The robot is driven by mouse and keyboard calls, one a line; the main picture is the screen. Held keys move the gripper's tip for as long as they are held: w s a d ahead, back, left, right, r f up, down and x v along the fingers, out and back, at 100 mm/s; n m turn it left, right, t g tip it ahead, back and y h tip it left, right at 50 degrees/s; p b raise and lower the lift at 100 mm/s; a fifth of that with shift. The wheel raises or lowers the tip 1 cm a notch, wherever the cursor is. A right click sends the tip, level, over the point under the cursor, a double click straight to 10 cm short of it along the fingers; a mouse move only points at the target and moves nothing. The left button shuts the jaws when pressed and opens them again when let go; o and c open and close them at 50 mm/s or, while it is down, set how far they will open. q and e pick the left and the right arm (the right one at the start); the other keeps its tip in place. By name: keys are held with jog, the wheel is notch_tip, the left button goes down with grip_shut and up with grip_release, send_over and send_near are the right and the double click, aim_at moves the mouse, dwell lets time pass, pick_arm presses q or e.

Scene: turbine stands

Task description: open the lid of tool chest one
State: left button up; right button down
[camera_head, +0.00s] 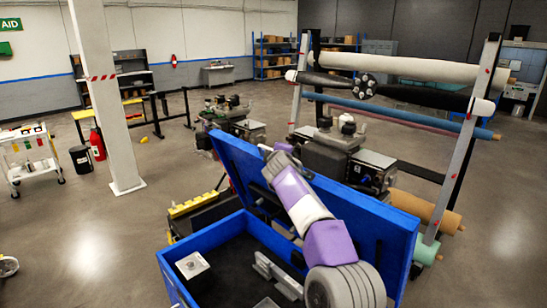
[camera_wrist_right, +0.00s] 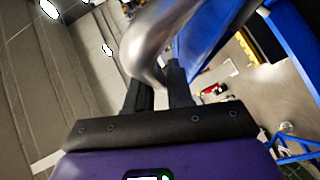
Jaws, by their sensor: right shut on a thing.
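The blue tool chest (camera_head: 215,238) stands in front of me with its lid (camera_head: 355,215) raised and leaning up, so the dark interior shows. My right arm reaches across the chest to the lid, and my right gripper (camera_head: 268,160) is by the lid's upper left part, small and partly hidden by the wrist. In the right wrist view my right gripper (camera_wrist_right: 160,85) is shut on a curved silver handle (camera_wrist_right: 150,45). The blue lid (camera_wrist_right: 205,40) also shows beside it there. My left gripper is in neither view.
Inside the chest lie a grey block (camera_head: 192,264) and a grey metal part (camera_head: 280,274). Behind the lid stand machinery (camera_head: 340,155) and a tall rack of rollers (camera_head: 415,68). A white pillar (camera_head: 100,100) and a cart (camera_head: 32,155) stand left. The floor at left is mostly clear.

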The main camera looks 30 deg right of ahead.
dwell(0.3)
jog(key=c, duration=1.1)
grip_release()
